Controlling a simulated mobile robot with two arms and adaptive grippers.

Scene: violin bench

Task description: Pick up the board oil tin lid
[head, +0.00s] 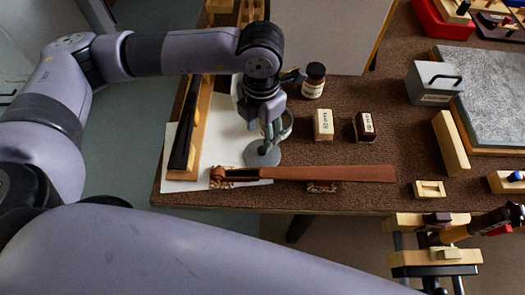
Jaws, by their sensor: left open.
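A grey round disc (262,154), which looks like the board oil tin lid, lies flat near the front of the bench, just behind the left end of a long brown wooden piece. My left gripper (267,138) points down right over the disc. It is open, and its fingers cover the disc's upper part. I cannot tell whether the fingers touch it. A pale rounded container (287,124) is mostly hidden behind my left gripper; I cannot tell if it is the tin. My right gripper is not in view.
The long brown piece (330,174) lies along the front edge.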

